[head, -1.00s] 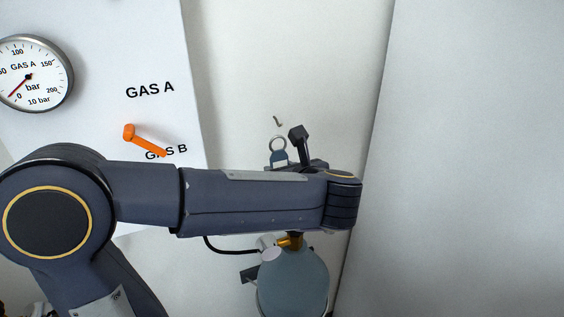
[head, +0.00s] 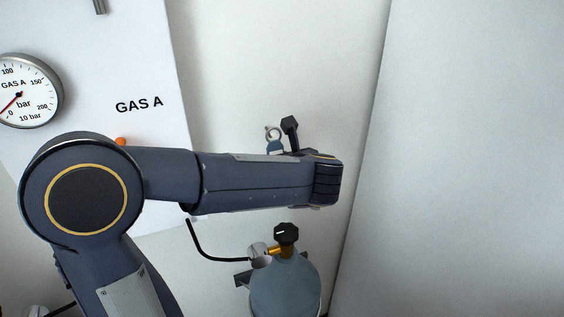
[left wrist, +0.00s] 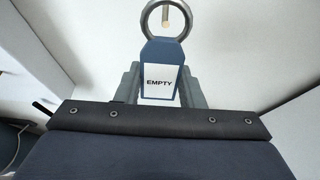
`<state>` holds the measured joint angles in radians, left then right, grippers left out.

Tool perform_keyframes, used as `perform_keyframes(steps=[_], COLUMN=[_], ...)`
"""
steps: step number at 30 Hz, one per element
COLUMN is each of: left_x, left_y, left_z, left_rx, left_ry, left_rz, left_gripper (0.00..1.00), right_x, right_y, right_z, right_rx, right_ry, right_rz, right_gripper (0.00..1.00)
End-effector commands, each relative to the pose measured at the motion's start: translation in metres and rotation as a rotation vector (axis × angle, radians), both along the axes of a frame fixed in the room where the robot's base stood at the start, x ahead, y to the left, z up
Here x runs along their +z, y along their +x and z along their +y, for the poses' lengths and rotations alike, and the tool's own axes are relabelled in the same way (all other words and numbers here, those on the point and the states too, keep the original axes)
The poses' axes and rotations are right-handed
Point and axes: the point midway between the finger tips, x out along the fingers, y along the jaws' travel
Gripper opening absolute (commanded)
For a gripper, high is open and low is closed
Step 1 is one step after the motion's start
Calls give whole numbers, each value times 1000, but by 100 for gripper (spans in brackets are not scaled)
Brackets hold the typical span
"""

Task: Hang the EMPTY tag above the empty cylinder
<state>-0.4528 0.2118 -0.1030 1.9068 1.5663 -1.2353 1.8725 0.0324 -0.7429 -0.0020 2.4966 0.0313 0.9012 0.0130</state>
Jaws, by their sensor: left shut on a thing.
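The EMPTY tag is a blue tag with a white label and a metal ring. In the left wrist view the tag (left wrist: 161,72) stands upright between the fingers of my left gripper (left wrist: 160,88), which is shut on it. The ring is at its top. In the head view the tag (head: 274,147) shows above my forearm. The wall hook (left wrist: 166,17) appears inside the ring in the left wrist view; I cannot tell whether the ring is around it or only in front. A grey-blue cylinder (head: 285,288) with a black knob stands below. My right gripper is not in view.
A white panel (head: 110,60) on the left carries the GAS A gauge (head: 22,91), its needle near 0, and an orange handle (head: 121,142) partly hidden by my arm. A black hose (head: 205,247) runs to the cylinder. A plain wall (head: 470,150) fills the right.

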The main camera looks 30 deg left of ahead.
Motion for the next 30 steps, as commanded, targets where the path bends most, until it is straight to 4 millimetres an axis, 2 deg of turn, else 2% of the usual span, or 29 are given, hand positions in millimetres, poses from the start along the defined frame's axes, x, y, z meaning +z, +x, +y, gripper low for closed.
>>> perform_keyframes(steps=[4,6,12,30], left_x=[-2,-14,-23,-25], left_y=[9,10,14,16], left_z=[11,12,17,19], left_rx=[3,2,0,0], left_ry=[1,0,1,0], left_rz=[1,0,-1,0], left_gripper=[0,0,0,0], right_x=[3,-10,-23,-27], right_y=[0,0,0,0], right_z=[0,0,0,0], right_rx=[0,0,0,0], right_ry=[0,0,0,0], right_rz=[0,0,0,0], right_gripper=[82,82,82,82])
